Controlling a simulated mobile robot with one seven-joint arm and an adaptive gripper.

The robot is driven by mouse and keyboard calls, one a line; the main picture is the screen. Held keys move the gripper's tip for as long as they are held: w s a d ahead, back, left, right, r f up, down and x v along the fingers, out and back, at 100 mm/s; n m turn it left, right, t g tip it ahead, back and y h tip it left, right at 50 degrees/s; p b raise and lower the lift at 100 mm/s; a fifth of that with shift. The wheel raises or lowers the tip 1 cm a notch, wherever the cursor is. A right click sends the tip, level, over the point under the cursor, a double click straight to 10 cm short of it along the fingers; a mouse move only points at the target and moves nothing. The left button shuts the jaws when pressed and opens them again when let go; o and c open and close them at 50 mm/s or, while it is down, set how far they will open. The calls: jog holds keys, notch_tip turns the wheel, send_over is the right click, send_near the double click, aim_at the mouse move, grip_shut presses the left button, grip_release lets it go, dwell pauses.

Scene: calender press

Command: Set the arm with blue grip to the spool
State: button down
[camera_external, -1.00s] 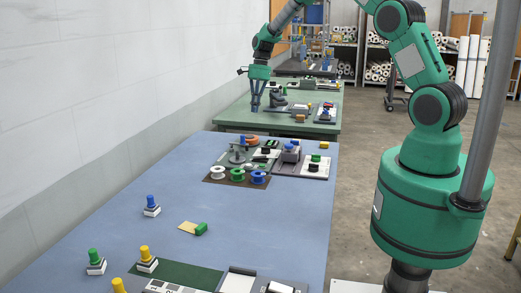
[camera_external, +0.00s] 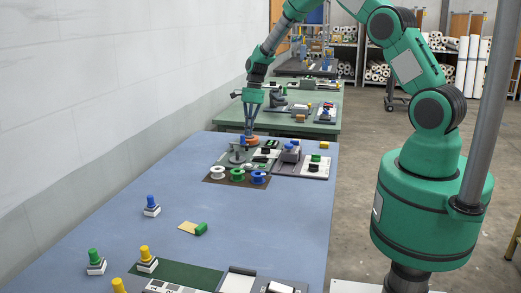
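A small grey stand with a flat arm and a blue grip (camera_external: 242,140) stands at the far end of the blue table. Three spools lie in a row on a brown mat (camera_external: 212,179) in front of it: a white spool (camera_external: 217,173), a green spool (camera_external: 237,174) and a blue spool (camera_external: 258,177). My gripper (camera_external: 249,134) points down with its fingers right by the blue grip and an orange ring (camera_external: 254,141). It is too small to tell whether the fingers touch the grip or how far apart they are.
Grey panels with a block (camera_external: 290,153) and knobs lie right of the stand. A green block (camera_external: 201,229) and several stacked pegs, one blue-topped (camera_external: 151,206), stand nearer. The wall bounds the left side. The blue table's middle is mostly clear.

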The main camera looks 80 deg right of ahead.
aim_at(245, 144)
jog(key=shift+w+a, duration=0.2)
jog(key=shift+a, duration=0.3)
jog(key=shift+s+a+m+t+p, duration=0.3)
jog(key=shift+a+m+p, duration=0.4)
jog(key=shift+m, duration=0.4)
jog(key=shift+s+a+m+p, duration=0.15)
jog(key=shift+a+m+p, duration=0.05)
jog(key=shift+m+p, duration=0.2)
jog(key=shift+s+a+r+m+t+h+p, duration=0.15)
jog(key=shift+a+m+t+h+p, duration=0.15)
jog(key=shift+a+m+p, duration=0.55)
jog(key=m+p, duration=0.1)
jog(key=a+m, duration=0.1)
jog(key=shift+m+p, duration=0.35)
jog(key=shift+p, duration=0.05)
jog(key=shift+a+p, duration=0.4)
jog(key=shift+f, duration=0.2)
